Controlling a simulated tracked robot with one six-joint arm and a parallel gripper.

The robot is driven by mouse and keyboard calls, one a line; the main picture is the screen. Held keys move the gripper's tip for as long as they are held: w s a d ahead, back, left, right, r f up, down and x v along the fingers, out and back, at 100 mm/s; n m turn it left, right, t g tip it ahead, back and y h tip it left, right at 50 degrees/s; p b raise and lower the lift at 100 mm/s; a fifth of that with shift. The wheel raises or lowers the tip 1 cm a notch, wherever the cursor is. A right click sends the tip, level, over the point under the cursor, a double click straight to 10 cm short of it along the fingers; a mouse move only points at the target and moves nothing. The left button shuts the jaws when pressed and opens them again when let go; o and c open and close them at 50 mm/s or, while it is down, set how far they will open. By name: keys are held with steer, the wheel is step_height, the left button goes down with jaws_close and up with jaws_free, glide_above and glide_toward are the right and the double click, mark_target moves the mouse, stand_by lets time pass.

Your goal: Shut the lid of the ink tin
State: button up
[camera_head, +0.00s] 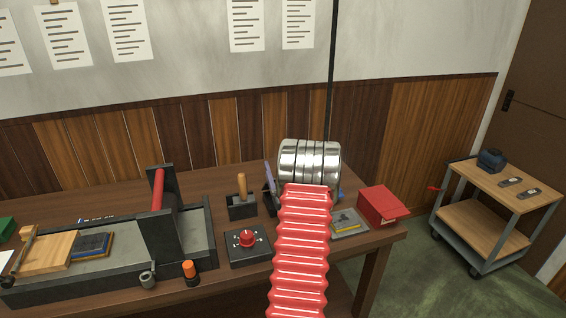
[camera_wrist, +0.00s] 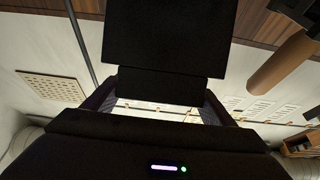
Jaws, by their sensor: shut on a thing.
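My gripper shows in the wrist view (camera_wrist: 160,98) as a dark palm with a finger on each side, closing on a dark flat panel (camera_wrist: 165,42). The panel looks like the ink tin's lid, but its dark face shows no marking. In the head view my red arm and silver wrist hide the gripper and most of what is in front of it. A thin lavender-grey upright piece (camera_head: 270,174) and a dark part below it show just left of my wrist. I cannot tell whether they belong to the tin. The tin's body is not clearly seen.
A wooden-handled tool (camera_head: 241,184) stands in a dark holder left of my wrist; its handle shows in the wrist view (camera_wrist: 282,62). A red-knobbed control box (camera_head: 247,243), a grey tray (camera_head: 349,223) and a red box (camera_head: 381,206) flank my arm. The press is farther left.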

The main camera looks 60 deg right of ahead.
steer(key=shift+s+a+r+t, duration=0.15)
steer(key=shift+a+r+t, duration=0.05)
steer(key=shift+a+t, duration=0.1)
steer(key=o, duration=1.5)
steer(key=shift+f, duration=0.1)
step_height(320, 180, up, 10)
steer(key=shift+c, duration=0.2)
